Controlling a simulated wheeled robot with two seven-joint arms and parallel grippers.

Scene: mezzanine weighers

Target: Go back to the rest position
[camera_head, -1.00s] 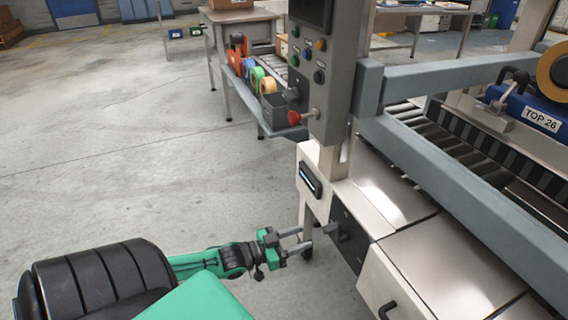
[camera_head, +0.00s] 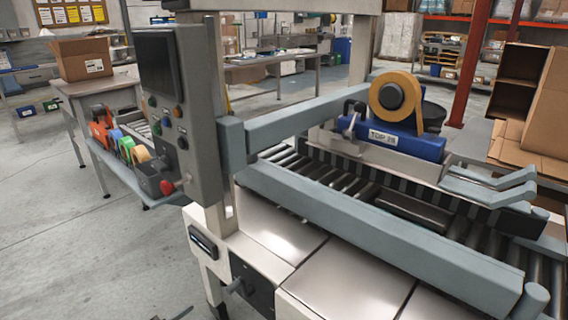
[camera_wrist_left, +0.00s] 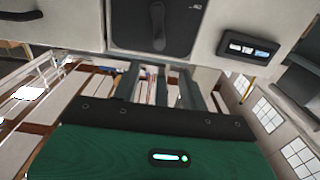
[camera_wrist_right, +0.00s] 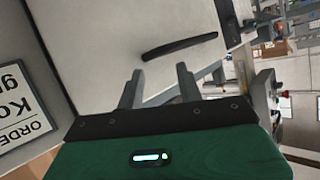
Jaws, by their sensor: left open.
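My left gripper (camera_wrist_left: 157,88) is open and empty in the left wrist view, its two grey fingers apart. A black plate with a dark rotary switch (camera_wrist_left: 157,25) is ahead of it on the light machine front, with a small lit display (camera_wrist_left: 248,48) to the right. In the head view the switch (camera_head: 240,286) is at lower centre-left; only a small dark piece at the bottom edge may belong to my left gripper. My right gripper (camera_wrist_right: 158,88) is open and empty in the right wrist view, facing a pale panel with a black bar handle (camera_wrist_right: 180,46).
The weigher's control panel (camera_head: 180,105) with a red knob stands left of the roller conveyor (camera_head: 350,195). A blue tape unit (camera_head: 395,142) sits beyond the rail. A side table (camera_head: 95,87) holds a carton. The floor (camera_head: 60,250) at left is clear.

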